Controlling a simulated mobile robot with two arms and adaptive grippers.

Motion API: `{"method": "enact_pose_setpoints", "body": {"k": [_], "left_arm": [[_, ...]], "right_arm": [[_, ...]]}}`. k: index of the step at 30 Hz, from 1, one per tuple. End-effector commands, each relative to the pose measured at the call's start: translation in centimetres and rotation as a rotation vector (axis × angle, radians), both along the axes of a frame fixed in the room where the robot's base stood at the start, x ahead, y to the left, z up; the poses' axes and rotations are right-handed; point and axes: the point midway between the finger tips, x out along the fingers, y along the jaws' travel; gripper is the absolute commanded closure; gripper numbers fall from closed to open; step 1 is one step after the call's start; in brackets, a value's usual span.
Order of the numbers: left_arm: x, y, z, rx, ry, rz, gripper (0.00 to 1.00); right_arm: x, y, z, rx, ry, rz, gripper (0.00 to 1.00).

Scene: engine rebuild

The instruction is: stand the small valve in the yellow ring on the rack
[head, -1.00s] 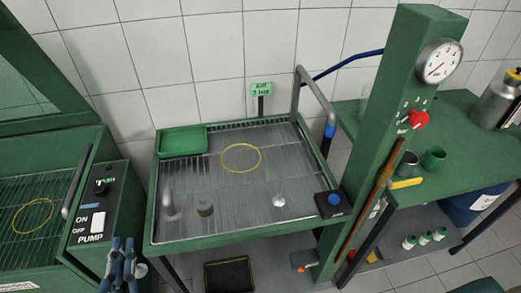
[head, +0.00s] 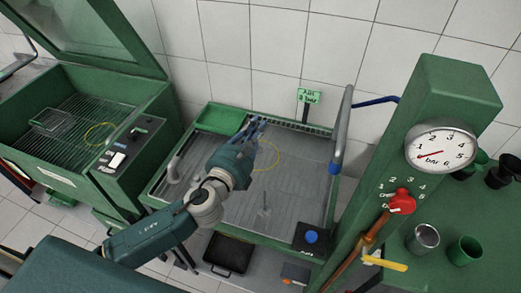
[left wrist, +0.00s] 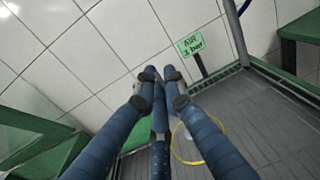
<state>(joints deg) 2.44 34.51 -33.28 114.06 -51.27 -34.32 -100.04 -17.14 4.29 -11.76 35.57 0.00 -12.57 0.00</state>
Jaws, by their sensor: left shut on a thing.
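My left gripper (head: 258,123) is above the back of the wash rack (head: 225,215), its blue fingers just left of and behind the yellow ring (head: 279,158). It also shows in the left wrist view (left wrist: 156,78), its fingers drawn together at the tips. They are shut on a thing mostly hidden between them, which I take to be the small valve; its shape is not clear. The ring lies flat on the rack, partly hidden by the gripper; in the left wrist view the ring (left wrist: 174,148) is behind a finger. A thin-stemmed metal piece (head: 264,207) stands in front of the ring.
A grey metal part (head: 175,167) stands at the rack's left. A green tray (head: 220,119) is at the back left. A bent pipe (head: 341,130) and a black box with a blue knob (head: 311,238) are on the right.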

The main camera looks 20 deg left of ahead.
Motion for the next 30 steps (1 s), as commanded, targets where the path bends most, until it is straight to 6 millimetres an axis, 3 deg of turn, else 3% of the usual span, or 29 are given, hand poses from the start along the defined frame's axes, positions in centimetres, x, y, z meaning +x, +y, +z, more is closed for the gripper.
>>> {"method": "enact_pose_setpoints", "body": {"k": [1,4,9,11,14,24,30], "left_arm": [[2.2,0.4,2.1,0.004,-0.011,0.000,1.00],[5.3,1.1,4.3,0.003,-0.014,-0.001,1.00],[8.2,1.9,6.6,0.001,-0.016,0.003,1.00],[8.6,2.1,6.6,0.000,-0.014,0.004,1.00],[8.8,2.1,5.4,-0.003,-0.012,0.004,1.00],[8.8,2.0,-4.1,-0.007,-0.010,0.006,1.00],[8.8,2.1,-7.9,-0.005,-0.012,0.005,1.00]], "right_arm": [[-0.1,0.4,0.9,0.004,0.001,-0.001,0.60],[-0.2,0.7,1.5,0.008,0.002,0.000,0.60],[-0.2,0.2,2.0,0.003,0.002,-0.001,0.60],[-0.2,-0.1,2.0,-0.001,0.002,-0.002,0.60],[-0.1,-0.7,1.7,-0.008,0.001,-0.004,0.60],[-0.1,-1.2,-1.2,-0.014,0.002,-0.005,0.60],[-0.2,-1.1,-3.2,-0.012,0.002,-0.004,0.60]]}}
